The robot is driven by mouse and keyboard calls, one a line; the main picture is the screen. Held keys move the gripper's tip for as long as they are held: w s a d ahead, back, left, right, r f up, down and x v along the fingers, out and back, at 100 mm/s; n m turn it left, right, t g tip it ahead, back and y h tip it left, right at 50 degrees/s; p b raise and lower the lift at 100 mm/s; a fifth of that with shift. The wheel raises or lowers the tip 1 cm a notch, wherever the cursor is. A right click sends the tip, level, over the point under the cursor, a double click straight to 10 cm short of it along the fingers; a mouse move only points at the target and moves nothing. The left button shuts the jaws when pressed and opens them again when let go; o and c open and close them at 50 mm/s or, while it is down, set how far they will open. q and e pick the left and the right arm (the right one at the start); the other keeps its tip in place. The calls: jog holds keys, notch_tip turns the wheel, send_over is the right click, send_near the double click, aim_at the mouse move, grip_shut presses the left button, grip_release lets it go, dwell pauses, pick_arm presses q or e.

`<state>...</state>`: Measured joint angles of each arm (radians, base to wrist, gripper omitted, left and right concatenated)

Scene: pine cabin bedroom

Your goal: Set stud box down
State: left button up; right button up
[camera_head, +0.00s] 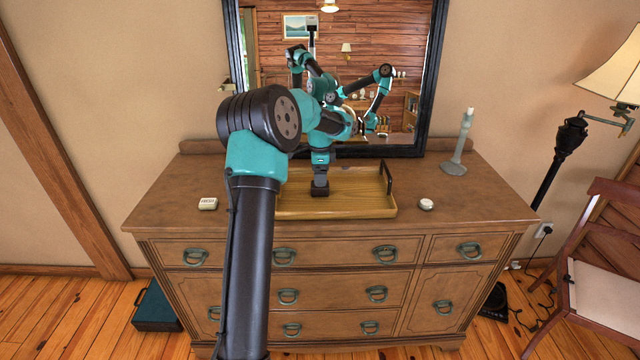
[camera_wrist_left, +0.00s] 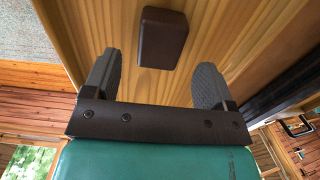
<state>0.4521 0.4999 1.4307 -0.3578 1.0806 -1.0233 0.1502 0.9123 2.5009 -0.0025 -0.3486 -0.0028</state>
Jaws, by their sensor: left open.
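A small dark brown box (camera_wrist_left: 163,38), which I take for the stud box, lies on light wood in the left wrist view, just beyond and between the two fingertips. My left gripper (camera_wrist_left: 158,75) is open, its grey fingers apart on either side with gaps to the box. In the head view my left gripper (camera_head: 320,185) points down into a wooden tray (camera_head: 365,205) on the dresser. There the box is hard to tell from the dark gripper. My right gripper does not show directly.
The tray has a dark handle (camera_head: 388,178) at its right end. On the dresser top (camera_head: 480,205) are a small white box (camera_head: 207,203), a white round object (camera_head: 426,204) and a pale stand (camera_head: 459,150). A black-framed mirror (camera_head: 430,90) rises behind and reflects my arms.

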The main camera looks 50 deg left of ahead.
pick_arm(q)
notch_tip(320, 180, up, 7)
dwell(0.3)
